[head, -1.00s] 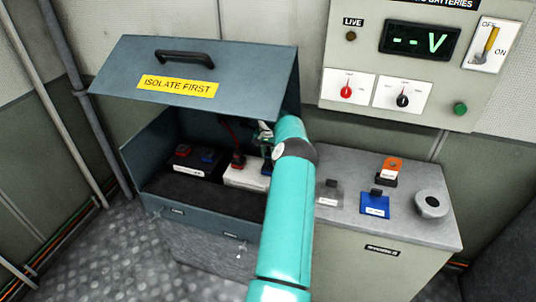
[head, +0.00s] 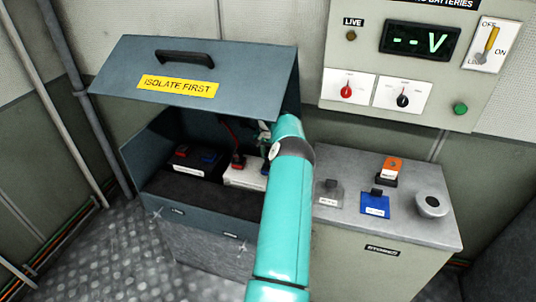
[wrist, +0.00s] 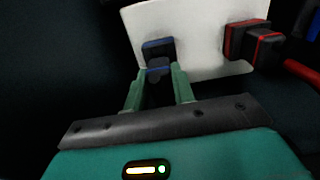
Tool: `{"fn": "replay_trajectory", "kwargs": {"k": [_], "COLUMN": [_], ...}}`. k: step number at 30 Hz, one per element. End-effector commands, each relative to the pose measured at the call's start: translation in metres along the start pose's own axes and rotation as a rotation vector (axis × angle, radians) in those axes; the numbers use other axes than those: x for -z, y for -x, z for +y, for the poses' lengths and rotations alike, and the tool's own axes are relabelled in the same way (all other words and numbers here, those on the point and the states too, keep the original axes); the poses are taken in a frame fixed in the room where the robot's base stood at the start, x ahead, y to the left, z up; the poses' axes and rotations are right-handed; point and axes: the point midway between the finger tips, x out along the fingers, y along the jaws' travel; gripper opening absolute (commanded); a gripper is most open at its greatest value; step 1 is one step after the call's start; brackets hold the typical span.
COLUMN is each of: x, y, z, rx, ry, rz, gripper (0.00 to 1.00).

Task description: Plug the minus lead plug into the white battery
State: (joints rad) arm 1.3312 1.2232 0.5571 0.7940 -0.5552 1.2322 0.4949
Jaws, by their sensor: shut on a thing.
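The white battery (head: 240,178) stands in the open steel box, and its pale top (wrist: 190,25) fills the upper wrist view. A red-banded plug (wrist: 258,42) with a red lead (wrist: 302,74) sits on its right side in the wrist view. A blue-rimmed terminal (wrist: 158,46) is on its left side there. My gripper (wrist: 157,76) is shut on the dark minus lead plug (wrist: 158,66), with a blue edge showing, right at that terminal. Plug and terminal overlap; I cannot tell how far it is seated. In the head view my arm hides most of the gripper.
A black battery (head: 190,168) with red and blue terminals stands left in the box. The raised lid (head: 205,98) overhangs it. On the stores cabinet (head: 400,238) stand a grey block (head: 328,193), a blue block (head: 375,206), an orange-topped part (head: 391,169) and a grey ring (head: 431,204).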

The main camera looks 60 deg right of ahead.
Motion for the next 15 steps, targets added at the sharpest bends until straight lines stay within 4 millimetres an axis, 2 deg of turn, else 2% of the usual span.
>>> {"fn": "replay_trajectory", "kwargs": {"k": [15], "x": [0.0002], "y": [-0.0103], "z": [0.0000], "rx": [0.000], "ry": [0.000], "rz": [0.001], "gripper": [0.03]}}
